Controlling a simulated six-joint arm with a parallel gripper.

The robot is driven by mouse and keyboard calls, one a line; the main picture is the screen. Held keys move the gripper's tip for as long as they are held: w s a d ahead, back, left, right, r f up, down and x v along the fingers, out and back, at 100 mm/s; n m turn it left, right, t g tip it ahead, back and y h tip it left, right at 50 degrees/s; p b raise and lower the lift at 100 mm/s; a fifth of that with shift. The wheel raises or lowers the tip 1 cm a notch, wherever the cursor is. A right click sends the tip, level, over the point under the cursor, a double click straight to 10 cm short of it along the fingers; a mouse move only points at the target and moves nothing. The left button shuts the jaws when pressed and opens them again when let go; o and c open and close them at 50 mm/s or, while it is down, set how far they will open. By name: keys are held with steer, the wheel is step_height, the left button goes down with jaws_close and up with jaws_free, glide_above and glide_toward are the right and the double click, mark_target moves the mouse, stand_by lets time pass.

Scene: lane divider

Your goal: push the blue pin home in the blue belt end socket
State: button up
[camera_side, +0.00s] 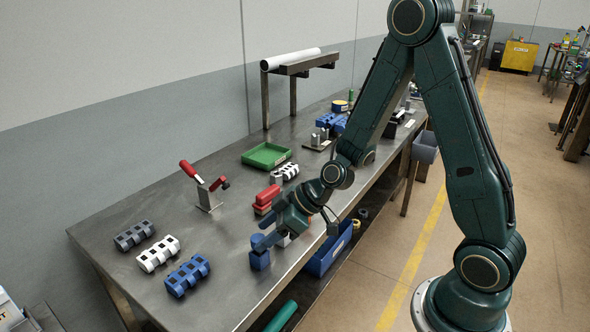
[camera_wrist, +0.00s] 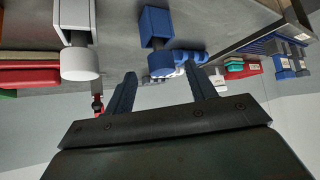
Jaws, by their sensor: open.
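The blue belt end (camera_side: 187,275) lies on the bench near its front left corner, with dark openings in its top; its far part also shows beyond my fingers in the wrist view (camera_wrist: 190,56). A blue pin-like piece with a square body (camera_side: 260,260) stands on the bench just below my fingers. In the wrist view its square blue body (camera_wrist: 155,22) and a rounded end (camera_wrist: 160,64) show near the fingertips. My gripper (camera_side: 264,240) is open; both fingers (camera_wrist: 160,72) are apart in the wrist view. I cannot tell whether they straddle the blue piece.
A white belt end (camera_side: 158,254) and a grey one (camera_side: 134,235) lie beside the blue one. A white piece (camera_wrist: 78,62) stands near the blue pin. A red-handled clamp (camera_side: 203,188), red blocks (camera_side: 267,197) and green tray (camera_side: 266,156) stand farther back. A blue bin (camera_side: 328,250) hangs at the front edge.

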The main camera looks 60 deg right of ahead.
mark_target(261, 238)
steer(key=shift+a+f, duration=0.1)
steer(key=shift+x, duration=2.5)
steer(key=c, duration=1.1)
